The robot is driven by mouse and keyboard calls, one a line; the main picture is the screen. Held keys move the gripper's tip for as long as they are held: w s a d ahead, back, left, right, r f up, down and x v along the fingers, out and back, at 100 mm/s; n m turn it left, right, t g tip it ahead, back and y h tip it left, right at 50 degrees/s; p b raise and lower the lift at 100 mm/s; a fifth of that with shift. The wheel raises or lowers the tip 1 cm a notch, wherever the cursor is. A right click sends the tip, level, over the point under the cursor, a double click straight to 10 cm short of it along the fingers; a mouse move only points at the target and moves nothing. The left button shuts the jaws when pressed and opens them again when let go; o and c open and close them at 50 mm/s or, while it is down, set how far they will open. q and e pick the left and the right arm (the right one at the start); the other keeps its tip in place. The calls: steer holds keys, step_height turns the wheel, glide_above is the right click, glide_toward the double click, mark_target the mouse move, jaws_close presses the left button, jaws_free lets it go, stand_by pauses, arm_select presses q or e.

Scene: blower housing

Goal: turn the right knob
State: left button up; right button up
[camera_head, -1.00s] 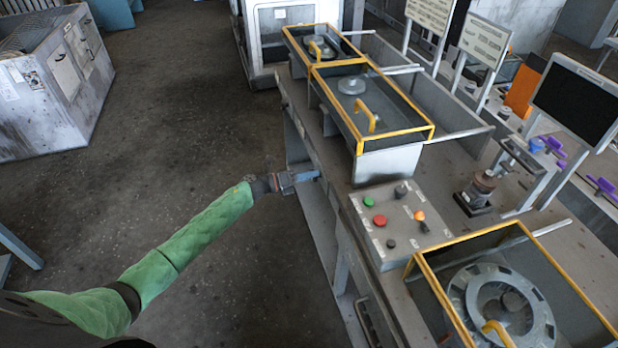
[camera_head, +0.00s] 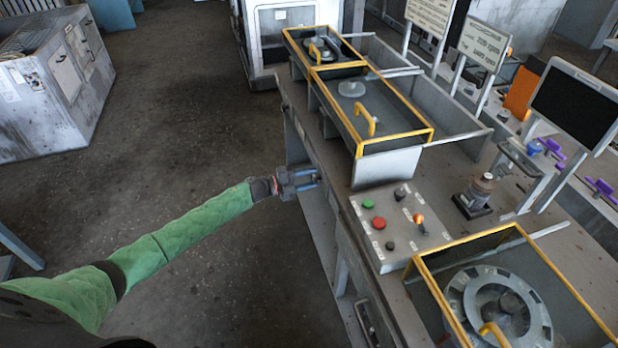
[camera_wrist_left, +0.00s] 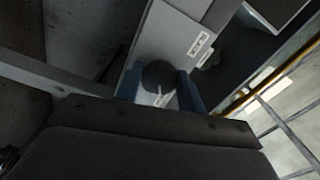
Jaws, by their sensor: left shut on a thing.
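My left gripper (camera_head: 316,178) is at the front side of the long grey bench, below its top edge. In the left wrist view its two blue fingers (camera_wrist_left: 159,91) stand on either side of a dark round knob (camera_wrist_left: 158,75) with a white pointer mark. The gripper is shut on this knob, which sits on a light grey panel (camera_wrist_left: 180,38) with a white label. The knob is hidden in the head view. I cannot tell from these frames whether it is the right knob. My right gripper is not in view.
A control box (camera_head: 411,231) with a green button, a red button (camera_head: 379,223), dark knobs and an orange switch (camera_head: 419,218) is on the bench. Yellow-framed bays (camera_head: 432,131) stand beyond and in front of it. The floor (camera_head: 190,120) left of the bench is open.

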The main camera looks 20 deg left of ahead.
arm_select(q)
steer(key=shift+n, duration=1)
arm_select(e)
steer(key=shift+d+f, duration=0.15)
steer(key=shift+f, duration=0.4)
arm_select(q)
steer(key=o, duration=1)
steer(key=shift+f, duration=0.1)
steer(key=shift+c, duration=0.2)
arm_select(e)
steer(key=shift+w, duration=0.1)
arm_select(q)
steer(key=shift+a, duration=0.1)
steer(key=b+v, duration=0.3)
steer(key=v, duration=0.4)
steer(key=shift+s+a, duration=0.2)
steer(key=shift+a, duration=0.1)
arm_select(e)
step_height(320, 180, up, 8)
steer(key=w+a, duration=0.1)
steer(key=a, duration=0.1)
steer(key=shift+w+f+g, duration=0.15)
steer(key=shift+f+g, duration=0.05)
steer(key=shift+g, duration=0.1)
